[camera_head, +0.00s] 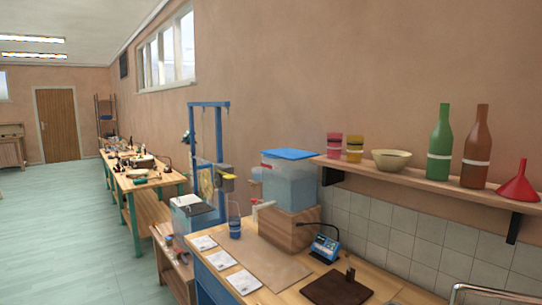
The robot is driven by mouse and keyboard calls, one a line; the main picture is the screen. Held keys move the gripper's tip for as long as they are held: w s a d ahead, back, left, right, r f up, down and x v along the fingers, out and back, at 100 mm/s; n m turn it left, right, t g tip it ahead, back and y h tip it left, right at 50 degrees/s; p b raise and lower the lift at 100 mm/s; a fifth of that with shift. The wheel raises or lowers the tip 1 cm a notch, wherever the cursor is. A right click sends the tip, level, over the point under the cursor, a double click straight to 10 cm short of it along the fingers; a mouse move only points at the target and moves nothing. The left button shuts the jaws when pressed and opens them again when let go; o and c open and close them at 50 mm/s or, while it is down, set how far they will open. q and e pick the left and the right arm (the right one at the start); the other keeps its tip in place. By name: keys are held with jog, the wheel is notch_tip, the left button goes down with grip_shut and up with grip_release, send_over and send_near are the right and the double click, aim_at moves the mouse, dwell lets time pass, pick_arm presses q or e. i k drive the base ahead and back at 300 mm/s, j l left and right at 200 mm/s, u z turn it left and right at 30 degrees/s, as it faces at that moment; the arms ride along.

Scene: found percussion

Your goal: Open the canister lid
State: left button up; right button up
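A translucent blue canister (289,187) stands on a wooden block on the workbench, against the wall in the middle of the view. Its flat blue lid (291,154) lies across the top and looks shut. A white tap with a red end (262,206) sticks out low at its left front. Neither of my grippers is in view, so I cannot tell their state or where they are relative to the lid.
The wall shelf (420,178) runs close to the canister's right, holding cups, a bowl (391,160), bottles and a red funnel (518,183). The floor at left is clear.

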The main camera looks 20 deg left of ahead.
aim_at(292, 154)
jog(key=i+j+z, duration=0.1)
jog(key=j, duration=0.3)
jog(key=i+j+z, duration=0.1)
jog(key=i+j, duration=0.15)
jog(key=j, duration=0.15)
jog(key=i+j+z, duration=0.1)
jog(key=j, duration=0.3)
jog(key=i+j+z, duration=0.1)
jog(key=j, duration=0.35)
jog(key=i+j+z, duration=0.1)
jog(key=j, duration=0.35)
jog(key=i+j, duration=0.2)
jog(key=j, duration=0.25)
jog(key=i+j+z, duration=0.15)
jog(key=j, duration=0.3)
